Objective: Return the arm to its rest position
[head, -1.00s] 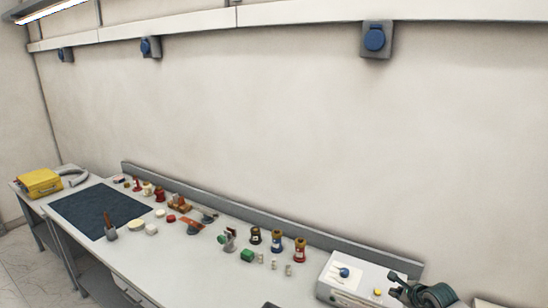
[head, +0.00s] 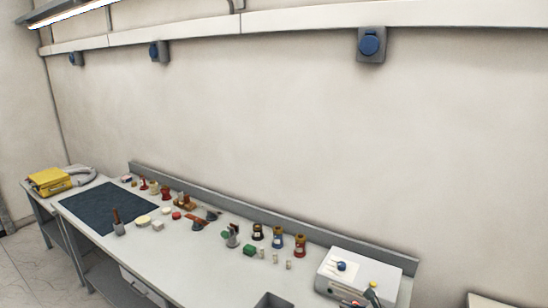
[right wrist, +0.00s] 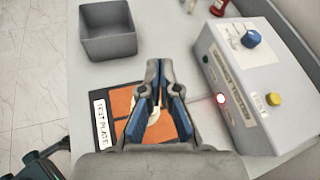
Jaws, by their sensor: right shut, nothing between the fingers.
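My right gripper (right wrist: 160,66) is in the middle of the right wrist view. Its blue-lined fingers are shut with nothing between them. It is over the bench, in front of an orange test plate (right wrist: 123,105) with a white label. The fingers hide part of the plate and of a pale round thing on it. In the head view, a dark part at the lower right edge, in front of the tester box, looks like part of my right arm. My left gripper is not in view.
The white tester box (head: 350,268), with blue knob and yellow button, also shows in the right wrist view (right wrist: 235,85). A grey bin (right wrist: 108,45) stands at upper left there.

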